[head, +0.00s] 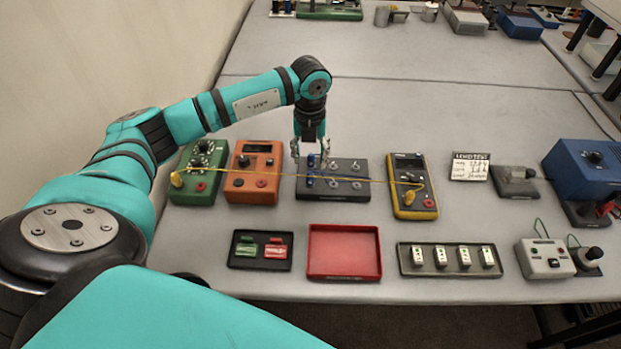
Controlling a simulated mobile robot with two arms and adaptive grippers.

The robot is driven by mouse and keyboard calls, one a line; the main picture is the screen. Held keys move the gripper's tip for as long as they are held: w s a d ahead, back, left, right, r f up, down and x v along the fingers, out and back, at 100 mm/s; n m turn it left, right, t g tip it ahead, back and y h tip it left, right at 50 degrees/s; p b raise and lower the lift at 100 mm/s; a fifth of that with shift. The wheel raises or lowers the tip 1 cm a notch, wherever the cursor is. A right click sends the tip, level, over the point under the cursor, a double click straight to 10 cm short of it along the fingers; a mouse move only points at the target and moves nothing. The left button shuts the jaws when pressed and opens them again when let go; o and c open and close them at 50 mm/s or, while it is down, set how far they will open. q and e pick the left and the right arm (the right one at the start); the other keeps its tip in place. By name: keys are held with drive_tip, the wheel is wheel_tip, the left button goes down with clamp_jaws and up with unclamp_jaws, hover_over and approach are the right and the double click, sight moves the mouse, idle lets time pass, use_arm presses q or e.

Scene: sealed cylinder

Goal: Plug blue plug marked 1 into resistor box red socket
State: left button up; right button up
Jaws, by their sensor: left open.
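Blue plugs stand at the left side of a dark panel (333,193); one (311,161) is at the back and another (309,182) is nearer the front. Their markings are too small to read. My left gripper (310,157) points down over the panel's back left, open, with its fingers on either side of the back blue plug. A green box (187,192) and an orange box (254,163) stand to the left, each with knobs and a red socket. I cannot tell which is the resistor box. My right gripper is not in view.
A yellow cable (275,173) runs from the green box across the orange box and panel to a yellow meter (408,170). In front lie a black tray (244,263), an empty red tray (344,230) and a tray of white pieces (468,271).

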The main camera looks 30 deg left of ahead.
sight(310, 173)
use_arm(q)
wheel_tip(310, 173, down, 7)
drive_tip(key=b, duration=0.4)
drive_tip(key=shift+f+b, duration=0.15)
drive_tip(key=shift+b, duration=0.25)
drive_tip(key=shift+f+b, duration=0.3)
drive_tip(key=shift+f, duration=0.1)
idle(0.3)
clamp_jaws()
drive_tip(key=shift+r, duration=0.25)
idle(0.4)
